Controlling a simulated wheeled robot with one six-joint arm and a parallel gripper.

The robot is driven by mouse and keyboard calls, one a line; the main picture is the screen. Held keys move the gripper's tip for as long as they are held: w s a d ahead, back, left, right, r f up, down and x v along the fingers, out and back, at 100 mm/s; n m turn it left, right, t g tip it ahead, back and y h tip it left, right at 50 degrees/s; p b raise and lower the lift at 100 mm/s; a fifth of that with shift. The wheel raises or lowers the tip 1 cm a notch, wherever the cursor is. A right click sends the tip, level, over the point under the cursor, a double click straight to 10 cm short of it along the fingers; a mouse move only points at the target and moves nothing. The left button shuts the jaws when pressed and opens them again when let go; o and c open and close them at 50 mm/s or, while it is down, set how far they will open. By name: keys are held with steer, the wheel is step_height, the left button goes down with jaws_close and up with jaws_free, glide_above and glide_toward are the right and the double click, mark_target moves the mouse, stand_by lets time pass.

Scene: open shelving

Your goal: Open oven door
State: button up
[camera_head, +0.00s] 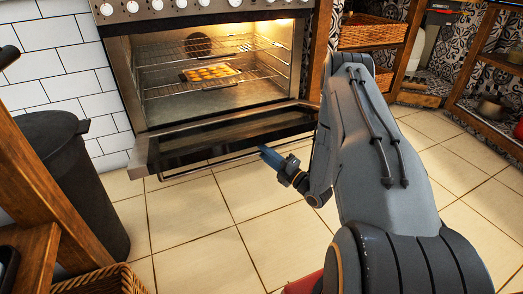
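The oven (210,65) stands at the back, its lit cavity showing wire racks and a tray of round baked items (212,72). The oven door (225,137) is swung down, roughly level, in front of the cavity. A bar handle (185,172) runs along its near edge. My gripper (270,155) is at the door's near edge, right of the middle, by the handle. Its blue end overlaps the handle in the picture. I cannot tell whether the fingers touch the handle or are open or shut. My arm hides the door's right end.
A dark bin (75,180) stands at the left by a white tiled wall. A wooden shelf (35,190) and a wicker basket (100,281) are at the front left. Open wooden shelving (375,35) is at the right. The tiled floor (205,245) before the door is clear.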

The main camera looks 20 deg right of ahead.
steer(key=p+v, duration=0.2)
steer(key=v, duration=0.4)
steer(key=shift+s, duration=0.2)
steer(key=shift+d, duration=0.1)
steer(key=s+d+f+b, duration=0.2)
steer(key=s+d+f, duration=0.1)
steer(key=f, duration=0.4)
steer(key=shift+s+d+f, duration=0.2)
steer(key=shift+d+f, duration=0.05)
steer(key=shift+f, duration=0.05)
stand_by(0.5)
steer(key=shift+p, duration=0.35)
